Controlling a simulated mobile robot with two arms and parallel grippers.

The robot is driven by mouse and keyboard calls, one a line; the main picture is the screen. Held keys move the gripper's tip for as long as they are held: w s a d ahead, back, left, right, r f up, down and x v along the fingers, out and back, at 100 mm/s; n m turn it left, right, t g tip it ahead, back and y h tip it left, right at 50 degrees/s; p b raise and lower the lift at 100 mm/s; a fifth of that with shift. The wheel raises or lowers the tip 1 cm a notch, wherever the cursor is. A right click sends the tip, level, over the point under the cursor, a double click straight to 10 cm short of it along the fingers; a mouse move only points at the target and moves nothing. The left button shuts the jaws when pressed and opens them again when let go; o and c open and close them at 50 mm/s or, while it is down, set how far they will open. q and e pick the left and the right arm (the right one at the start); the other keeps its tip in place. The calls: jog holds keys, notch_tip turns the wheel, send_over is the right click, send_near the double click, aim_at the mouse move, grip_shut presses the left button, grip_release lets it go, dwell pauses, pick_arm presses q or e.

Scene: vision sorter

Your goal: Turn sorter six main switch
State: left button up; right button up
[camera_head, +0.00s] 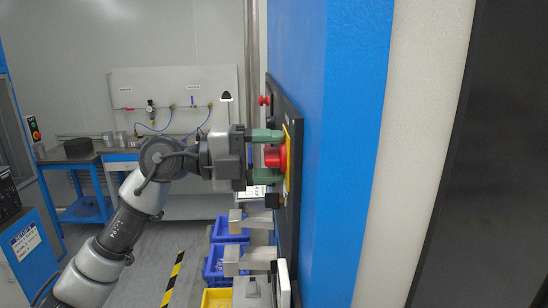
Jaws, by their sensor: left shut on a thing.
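The main switch (273,156) is a red knob on a yellow plate (292,160). It is mounted on the dark panel (295,115) on the side of the blue sorter cabinet (345,150), at the middle of the head view. My left gripper (268,157) comes in from the left, level, with its green fingers above and below the red knob. It is shut on the knob. The knob's face and its exact turn angle are hidden from this side. My right gripper is not in view.
A small red button (264,100) sits higher on the panel. Metal chutes (245,260) stick out below, above blue bins (222,262) and a yellow bin (216,298). Workbenches (85,160) stand at the back left. Open floor with a yellow-black stripe (173,278) lies below my arm.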

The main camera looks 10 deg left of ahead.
pick_arm(q)
jog(key=shift+f+m+b, duration=0.15)
jog(key=shift+m+b, duration=0.25)
jog(key=shift+b, duration=0.05)
jog(key=m+b, duration=0.3)
jog(key=m, duration=0.1)
jog(key=m+b, duration=0.2)
jog(key=m, duration=0.2)
jog(key=shift+m+b, duration=0.5)
jog(key=shift+m, duration=0.3)
jog(key=o, duration=0.9)
